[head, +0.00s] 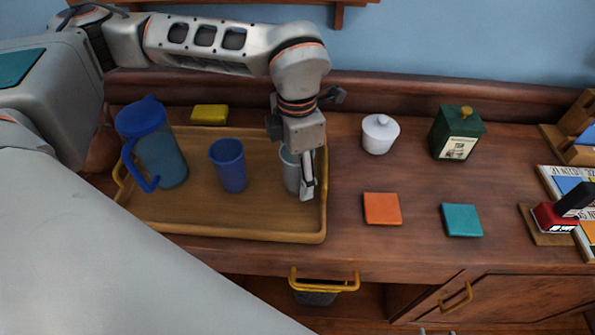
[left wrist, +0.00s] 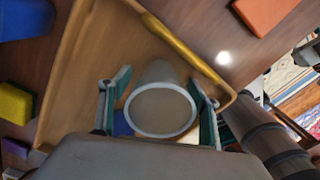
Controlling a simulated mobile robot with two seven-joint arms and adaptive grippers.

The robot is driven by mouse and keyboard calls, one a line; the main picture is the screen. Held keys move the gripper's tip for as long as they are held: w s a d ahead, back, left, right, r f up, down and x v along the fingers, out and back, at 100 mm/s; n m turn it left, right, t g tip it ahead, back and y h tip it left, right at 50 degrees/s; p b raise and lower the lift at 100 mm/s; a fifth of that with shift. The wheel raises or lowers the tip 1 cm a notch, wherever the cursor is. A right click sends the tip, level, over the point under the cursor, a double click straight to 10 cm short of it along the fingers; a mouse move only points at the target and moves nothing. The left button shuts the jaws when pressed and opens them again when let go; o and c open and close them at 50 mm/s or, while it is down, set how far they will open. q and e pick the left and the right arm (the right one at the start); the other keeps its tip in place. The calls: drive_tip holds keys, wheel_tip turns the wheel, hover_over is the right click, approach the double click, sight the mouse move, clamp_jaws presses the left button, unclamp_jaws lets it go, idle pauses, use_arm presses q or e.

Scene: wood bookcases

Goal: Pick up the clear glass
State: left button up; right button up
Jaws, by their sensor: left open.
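The clear glass (head: 290,170) stands upright on the right part of the wooden tray (head: 225,232), partly hidden behind my gripper in the head view. My left gripper (head: 307,190) reaches down over it from above. In the left wrist view the round rim of the glass (left wrist: 160,110) lies between the two open fingers of the left gripper (left wrist: 160,105), with a gap visible at each side near the rim. Contact with the glass cannot be made out. My right gripper is not in view.
On the tray, a blue cup (head: 230,168) stands left of the glass, and a blue pitcher (head: 155,150) further left. A yellow sponge (head: 209,114) lies behind. Right of the tray are a white lidded pot (head: 380,135), a green tin (head: 456,133), an orange coaster (head: 382,209) and a teal coaster (head: 461,220).

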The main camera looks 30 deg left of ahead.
use_arm(q)
drive_tip(key=shift+f, duration=0.15)
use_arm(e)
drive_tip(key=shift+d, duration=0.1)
use_arm(q)
drive_tip(key=c, duration=1.3)
drive_tip(key=shift+c, duration=0.4)
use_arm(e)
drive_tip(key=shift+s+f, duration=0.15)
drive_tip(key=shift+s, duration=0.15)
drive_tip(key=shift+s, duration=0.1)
